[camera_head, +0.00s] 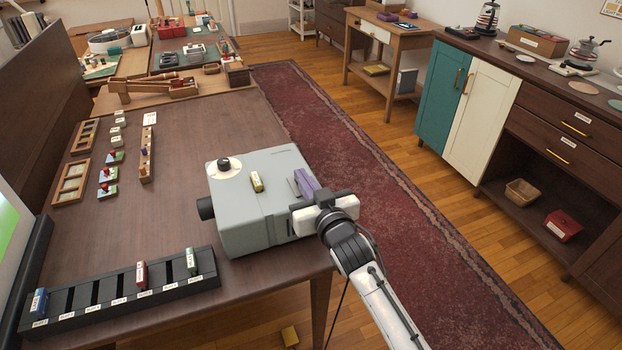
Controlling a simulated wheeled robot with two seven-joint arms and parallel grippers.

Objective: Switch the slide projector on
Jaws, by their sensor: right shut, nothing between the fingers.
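The slide projector (263,216) is a grey-green box near the right front edge of the table, with a dark lens on its left side. On its top are a dark knob (223,163) on a pale round dial and a small yellow piece (257,183). My right gripper (303,181) is over the projector's right side, its purple and grey fingers shut with nothing held. I cannot tell whether the fingertips touch the top. The gripper's body hides part of the projector's right side. My left gripper is out of view.
A dark slotted rack (100,307) with a few coloured slides lies at the table's front. Small blocks and wooden trays (72,182) are at the left. A lit screen (14,232) stands at the left edge. The table's middle is clear.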

